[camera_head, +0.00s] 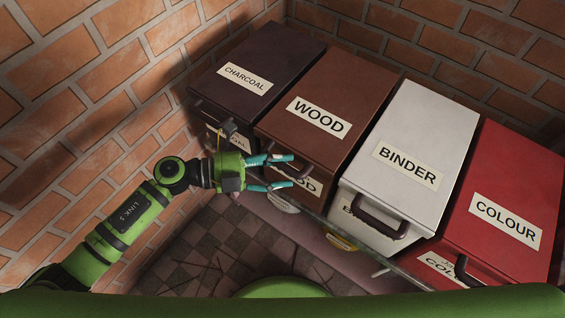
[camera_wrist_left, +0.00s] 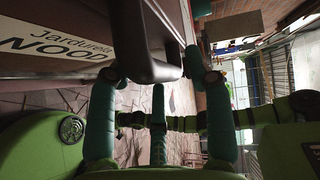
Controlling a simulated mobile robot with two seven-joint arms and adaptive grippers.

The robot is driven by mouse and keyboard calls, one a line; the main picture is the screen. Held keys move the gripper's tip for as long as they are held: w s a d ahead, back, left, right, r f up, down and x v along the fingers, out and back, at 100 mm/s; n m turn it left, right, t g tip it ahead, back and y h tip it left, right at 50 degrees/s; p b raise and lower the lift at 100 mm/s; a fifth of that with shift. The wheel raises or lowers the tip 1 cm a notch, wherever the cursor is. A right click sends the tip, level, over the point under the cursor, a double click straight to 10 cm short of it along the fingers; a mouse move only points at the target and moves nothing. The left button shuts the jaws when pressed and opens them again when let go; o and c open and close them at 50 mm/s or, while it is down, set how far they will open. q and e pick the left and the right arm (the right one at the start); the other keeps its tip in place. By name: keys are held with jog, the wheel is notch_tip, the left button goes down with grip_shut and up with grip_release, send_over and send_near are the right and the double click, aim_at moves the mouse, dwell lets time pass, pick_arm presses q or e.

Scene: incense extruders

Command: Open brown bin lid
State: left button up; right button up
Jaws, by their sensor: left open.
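The brown bin (camera_head: 340,92) is labelled WOOD on its lid (camera_head: 359,85), and the lid is shut. My left gripper (camera_head: 287,172) is open in front of this bin, with its teal fingers pointing right across the bin's front. In the left wrist view, the bin's dark handle (camera_wrist_left: 150,70) lies between or just beyond the open fingertips; I cannot tell whether they touch it. The front label (camera_wrist_left: 58,38), ending in WOOD, shows at left there. In the head view my fingers partly hide the handle and front label. My right gripper is not in view.
A dark CHARCOAL bin (camera_head: 262,50) stands left of the brown bin. A white BINDER bin (camera_head: 432,125) and a red COLOUR bin (camera_head: 520,190) stand to the right, all with shut lids. Brick walls (camera_head: 70,90) close in behind and at left. Tiled floor (camera_head: 215,250) lies below.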

pick_arm(q)
jog(key=shift+w+d, duration=0.1)
jog(key=shift+d, duration=0.3)
